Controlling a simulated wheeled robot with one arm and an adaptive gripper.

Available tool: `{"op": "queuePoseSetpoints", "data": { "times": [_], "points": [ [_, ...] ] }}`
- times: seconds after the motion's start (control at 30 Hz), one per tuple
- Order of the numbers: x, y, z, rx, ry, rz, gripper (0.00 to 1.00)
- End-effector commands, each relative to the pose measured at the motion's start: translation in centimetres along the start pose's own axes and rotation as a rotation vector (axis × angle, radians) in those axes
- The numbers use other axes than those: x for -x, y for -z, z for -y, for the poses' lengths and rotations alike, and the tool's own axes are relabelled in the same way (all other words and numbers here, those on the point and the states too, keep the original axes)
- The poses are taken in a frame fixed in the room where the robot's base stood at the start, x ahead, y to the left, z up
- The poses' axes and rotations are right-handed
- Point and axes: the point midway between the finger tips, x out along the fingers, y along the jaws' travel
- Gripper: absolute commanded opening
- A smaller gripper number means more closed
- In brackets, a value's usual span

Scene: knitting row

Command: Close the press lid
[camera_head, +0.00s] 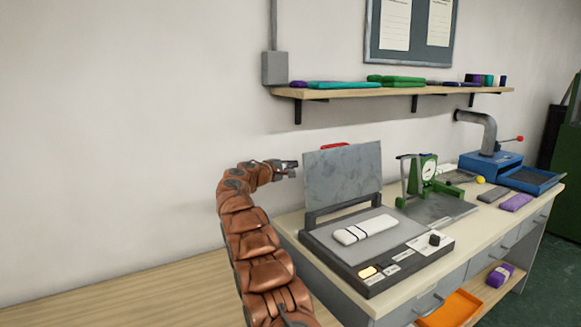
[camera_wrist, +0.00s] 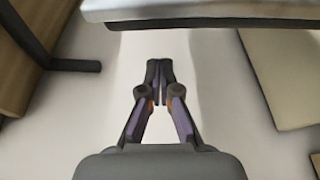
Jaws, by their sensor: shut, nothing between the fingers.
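The press lid (camera_head: 343,176) is a grey, mottled flat plate standing raised, nearly upright, at the back of the press. A bit of red shows above its top edge. A pale plate edge (camera_wrist: 200,12), probably the lid, crosses the top of that view.
A wooden shelf (camera_head: 390,93) with folded textiles hangs on the wall above. Right of the press stand a green dial device (camera_head: 425,171) and a blue machine with a pipe (camera_head: 490,163).

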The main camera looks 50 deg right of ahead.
Motion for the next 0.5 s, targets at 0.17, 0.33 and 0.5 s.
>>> {"op": "queuePoseSetpoints", "data": {
  "times": [0.17,0.33,0.5],
  "points": [
    [0.2,-0.8,0.1,0.003,0.000,0.002,0.00],
    [0.5,-1.6,-0.1,0.002,-0.001,0.003,0.00],
    [0.8,-2.4,0.0,0.001,0.000,0.003,0.00]
  ]
}}
